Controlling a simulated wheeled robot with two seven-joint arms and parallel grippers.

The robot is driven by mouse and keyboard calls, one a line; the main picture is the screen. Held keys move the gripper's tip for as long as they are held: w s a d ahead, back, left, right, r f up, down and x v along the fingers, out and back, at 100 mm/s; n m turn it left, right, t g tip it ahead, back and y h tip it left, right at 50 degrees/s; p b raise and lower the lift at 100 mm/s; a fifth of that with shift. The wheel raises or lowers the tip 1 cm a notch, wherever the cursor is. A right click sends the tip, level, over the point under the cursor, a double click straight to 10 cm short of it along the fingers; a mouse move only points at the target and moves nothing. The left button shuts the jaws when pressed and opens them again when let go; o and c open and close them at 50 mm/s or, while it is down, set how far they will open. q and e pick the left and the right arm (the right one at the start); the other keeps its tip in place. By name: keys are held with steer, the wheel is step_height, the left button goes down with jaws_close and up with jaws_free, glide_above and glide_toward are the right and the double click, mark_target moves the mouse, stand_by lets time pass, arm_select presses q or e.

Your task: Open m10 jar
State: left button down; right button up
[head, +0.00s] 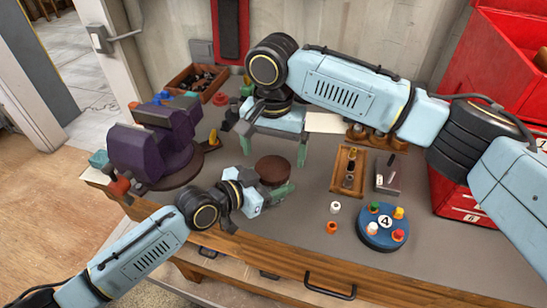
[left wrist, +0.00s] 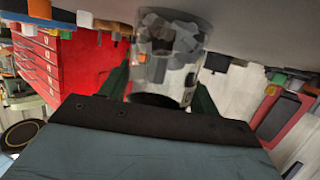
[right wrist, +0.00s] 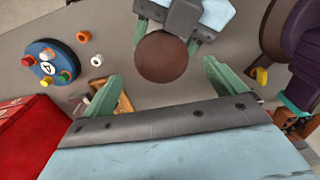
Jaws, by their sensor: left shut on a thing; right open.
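The jar (left wrist: 168,50) is clear, holds grey pieces, and has a round brown lid (head: 273,168). My left gripper (left wrist: 160,85) is shut on the jar's sides, one green finger on each side. Whether the jar touches the table is unclear. My right gripper (head: 274,150) points down above the lid, open and empty. In the right wrist view the lid (right wrist: 162,57) lies between the open fingers' lines, apart from both. The left gripper's fingers (right wrist: 166,36) show beside the jar there. The lid hides most of the jar in the head view.
A purple machine (head: 150,148) stands left of the jar. A wooden tray (head: 336,185), a blue round stand (head: 371,240) marked 4, and loose white (head: 335,207) and orange (head: 331,227) pieces lie right. Red drawers (head: 458,198) stand far right. The table's front edge is near.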

mark_target(273, 167)
step_height(273, 167, up, 4)
steer(key=shift+a+f, duration=0.1)
steer(key=shift+f, duration=0.1)
steer(key=shift+c, duration=0.5)
steer(key=shift+f, duration=3.9)
steer(key=shift+c, duration=0.4)
steer(key=c, duration=0.9)
steer(key=o, duration=1.1)
steer(key=shift+r, duration=2.3)
arm_select(q)
steer(key=shift+c, duration=1.4)
jaws_free()
